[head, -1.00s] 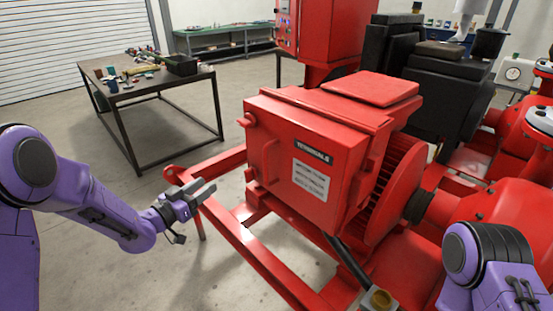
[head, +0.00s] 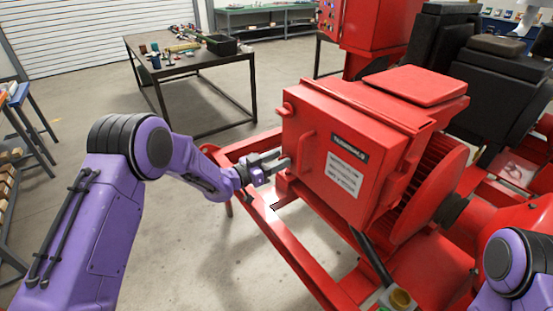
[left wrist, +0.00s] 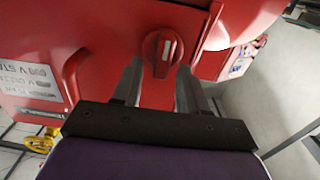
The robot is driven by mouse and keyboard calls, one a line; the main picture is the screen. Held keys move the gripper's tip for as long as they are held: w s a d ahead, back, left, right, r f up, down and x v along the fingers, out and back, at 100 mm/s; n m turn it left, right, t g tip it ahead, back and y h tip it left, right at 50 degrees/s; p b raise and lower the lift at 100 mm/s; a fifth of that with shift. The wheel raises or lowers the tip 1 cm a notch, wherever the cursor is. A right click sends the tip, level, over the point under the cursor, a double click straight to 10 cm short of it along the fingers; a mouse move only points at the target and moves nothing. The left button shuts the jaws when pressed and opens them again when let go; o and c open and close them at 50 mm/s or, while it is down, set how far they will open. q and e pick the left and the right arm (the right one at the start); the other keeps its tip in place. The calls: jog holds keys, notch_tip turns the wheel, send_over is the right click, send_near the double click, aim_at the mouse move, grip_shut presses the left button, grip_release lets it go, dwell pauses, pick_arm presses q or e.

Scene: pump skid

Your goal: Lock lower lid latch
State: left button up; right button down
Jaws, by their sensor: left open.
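The lower lid latch (left wrist: 161,54) is a round red knob with a raised grip and a pale line, which runs nearly upright in the left wrist view. It sits on the red terminal box (head: 318,150), at the left edge of its lid. My left gripper (head: 287,160) points at this edge in the head view. In the left wrist view my left gripper (left wrist: 159,85) is open, with one finger on each side of the latch's lower part. I cannot tell whether the fingers touch it. In the head view the gripper largely hides this latch. My right gripper is out of view.
A red lid handle (head: 307,147) stands out beside the latch. An upper knob (head: 284,109) is on the same edge. The red skid rail (head: 270,221) runs below my left gripper. A workbench with tools (head: 185,62) stands behind, with open floor between.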

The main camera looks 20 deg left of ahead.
pick_arm(q)
grip_shut()
jog(key=shift+s+d+f+m+b, duration=0.3)
jog(key=shift+m+b, duration=2.75)
jog(key=shift+b, duration=1.45)
jog(key=shift+s+d+f+m+b, duration=0.15)
jog(key=shift+d+f+m+b, duration=0.15)
jog(key=shift+m+b, duration=3.45)
jog(key=shift+s+d+f+m+b, duration=0.3)
jog(key=shift+m+b, duration=2)
jog(key=shift+b, duration=2.9)
jog(key=shift+w+a+f, duration=0.1)
grip_release()
